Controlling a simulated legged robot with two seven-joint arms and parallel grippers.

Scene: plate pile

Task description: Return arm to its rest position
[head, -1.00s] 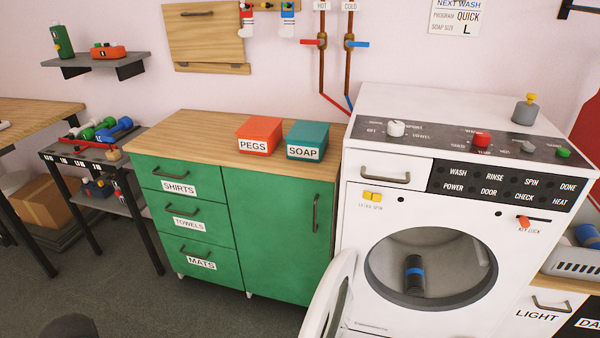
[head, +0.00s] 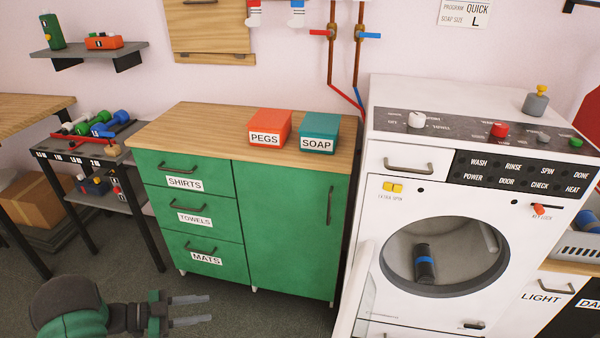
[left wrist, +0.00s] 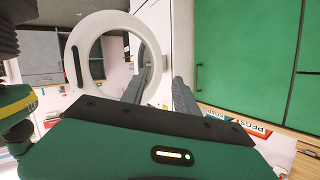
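My left arm comes in at the lower left of the head view, over the grey floor in front of the green cabinet. My left gripper (head: 208,308) points right, with its two grey fingers apart and nothing between them. In the left wrist view the two dark fingers (left wrist: 160,90) also stand apart and empty. Beyond them is the open round washer door (left wrist: 76,65). My right gripper is in neither view.
The green cabinet (head: 285,215) carries an orange PEGS box (head: 270,124) and a teal SOAP box (head: 319,128). The white washer (head: 400,190) has its door (head: 362,295) open, with a dark blue-banded object (head: 424,263) in the drum. Floor left of the gripper is partly clear.

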